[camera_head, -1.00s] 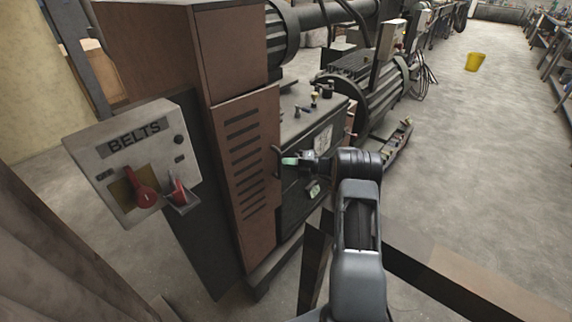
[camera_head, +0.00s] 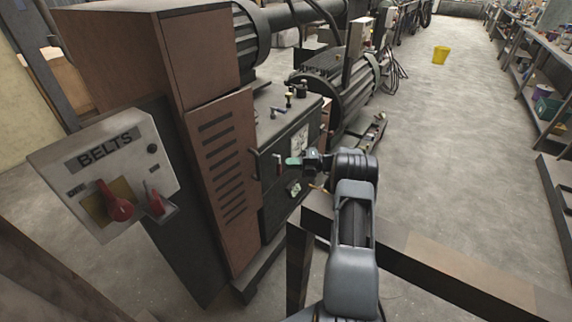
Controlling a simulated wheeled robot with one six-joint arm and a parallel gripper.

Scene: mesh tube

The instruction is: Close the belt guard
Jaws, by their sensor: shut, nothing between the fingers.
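The belt guard (camera_head: 222,172) is a tall brown panel with a column of dark slots, on the front of the machine at left of centre. A dark handle (camera_head: 254,163) stands on its right edge. The guard appears almost in line with the machine front, but I cannot tell whether it is fully flush.
A grey control box (camera_head: 105,170) marked BELTS, with red switches, juts out at left. A dark cabinet (camera_head: 290,150) with knobs on top stands behind my gripper. A dark beam (camera_head: 445,272) crosses the lower right.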

